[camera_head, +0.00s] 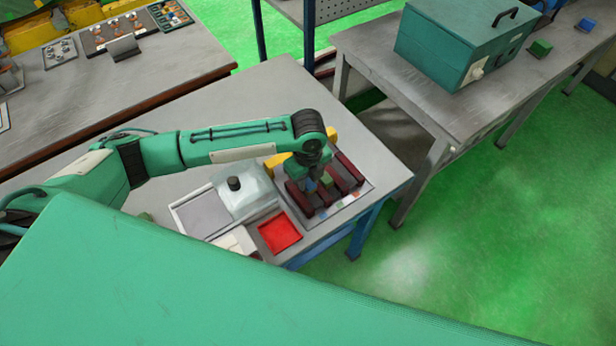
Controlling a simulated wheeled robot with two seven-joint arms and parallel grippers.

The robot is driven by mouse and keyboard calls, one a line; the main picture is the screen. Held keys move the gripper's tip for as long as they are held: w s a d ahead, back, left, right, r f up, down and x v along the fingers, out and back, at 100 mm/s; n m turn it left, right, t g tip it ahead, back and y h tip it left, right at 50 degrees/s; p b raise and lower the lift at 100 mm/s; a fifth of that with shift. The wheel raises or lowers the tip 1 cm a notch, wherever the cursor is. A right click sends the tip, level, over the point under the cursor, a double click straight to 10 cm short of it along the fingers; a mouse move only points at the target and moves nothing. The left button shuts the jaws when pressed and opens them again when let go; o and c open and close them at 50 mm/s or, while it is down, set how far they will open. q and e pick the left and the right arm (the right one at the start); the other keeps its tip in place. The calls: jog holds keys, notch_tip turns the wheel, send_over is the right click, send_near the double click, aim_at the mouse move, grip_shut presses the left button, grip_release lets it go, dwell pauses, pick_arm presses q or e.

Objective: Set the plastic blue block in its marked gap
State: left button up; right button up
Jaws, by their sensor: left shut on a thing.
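My left gripper (312,178) points down over the fixture with the dark red bars (348,168) on the near table. It is shut on the small blue block (310,186), which shows at its fingertips between two bars. I cannot tell whether the block touches the fixture plate. A small green block (326,180) sits close to the right of it, between bars. Small coloured marks (325,206) line the front edge of the fixture plate. My right gripper is not in view.
A red tray (279,232) and a pale box with a black knob (240,192) stand left of the fixture. A yellow part (272,162) is behind it. A teal box (460,40), a green cube (541,48) and a blue cube (585,25) are on the right-hand table.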

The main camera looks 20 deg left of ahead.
pick_arm(q)
jog(key=shift+f, duration=0.45)
jog(key=shift+f, duration=0.3)
dwell(0.6)
jog(key=shift+p, duration=0.7)
jog(key=o, duration=1.3)
jog(key=shift+r, duration=0.1)
notch_tip(320, 180, up, 7)
jog(key=p, duration=0.7)
